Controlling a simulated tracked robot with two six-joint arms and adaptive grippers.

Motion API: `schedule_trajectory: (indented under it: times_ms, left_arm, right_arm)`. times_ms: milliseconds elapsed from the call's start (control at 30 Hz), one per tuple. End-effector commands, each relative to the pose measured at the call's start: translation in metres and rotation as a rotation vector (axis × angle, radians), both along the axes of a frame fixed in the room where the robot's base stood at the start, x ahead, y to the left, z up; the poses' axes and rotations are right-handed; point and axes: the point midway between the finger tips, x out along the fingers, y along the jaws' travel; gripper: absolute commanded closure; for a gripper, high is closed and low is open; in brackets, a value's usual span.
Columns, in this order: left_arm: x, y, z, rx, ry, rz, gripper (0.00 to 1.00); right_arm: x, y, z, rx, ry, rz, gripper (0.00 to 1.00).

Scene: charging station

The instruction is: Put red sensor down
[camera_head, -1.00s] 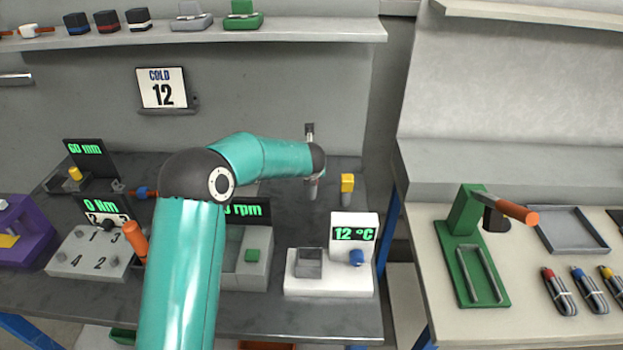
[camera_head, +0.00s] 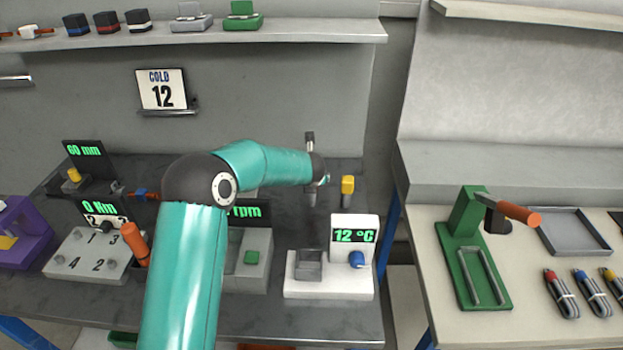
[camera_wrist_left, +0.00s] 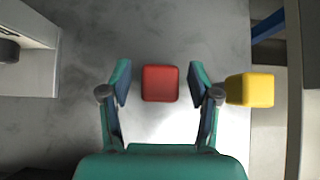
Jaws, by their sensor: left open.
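The red sensor (camera_wrist_left: 160,83) shows from above in the left wrist view as a red square block, between my left gripper's two fingers. My left gripper (camera_wrist_left: 160,80) is open, with a gap between each finger and the red block. In the head view my left gripper (camera_head: 316,186) is at the back right of the dark table, mostly hidden by my wrist. A grey post below it seems to be the sensor's lower part; the red top is hidden there. My right gripper is not in view.
A yellow-topped sensor (camera_head: 347,185) stands close to the right of my left gripper; it also shows in the left wrist view (camera_wrist_left: 250,90). A white 12 °C unit (camera_head: 330,287) stands in front. The table's right edge is near. A shelf (camera_head: 200,40) hangs above.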

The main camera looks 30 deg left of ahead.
Motion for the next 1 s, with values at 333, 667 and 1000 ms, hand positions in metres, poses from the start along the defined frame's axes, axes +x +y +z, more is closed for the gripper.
schedule_trajectory:
  times_ms: [333,667,1000]
  left_arm:
    - [-0.026,-0.016,0.034,0.000,-0.005,0.000,0.38]
    - [-0.063,-0.039,0.077,-0.001,-0.003,-0.001,0.38]
    - [-0.072,-0.045,0.086,0.001,0.000,-0.001,0.38]
  right_arm:
    - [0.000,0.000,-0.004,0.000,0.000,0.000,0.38]
    - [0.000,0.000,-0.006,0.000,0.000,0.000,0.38]
    - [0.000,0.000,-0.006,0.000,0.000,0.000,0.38]
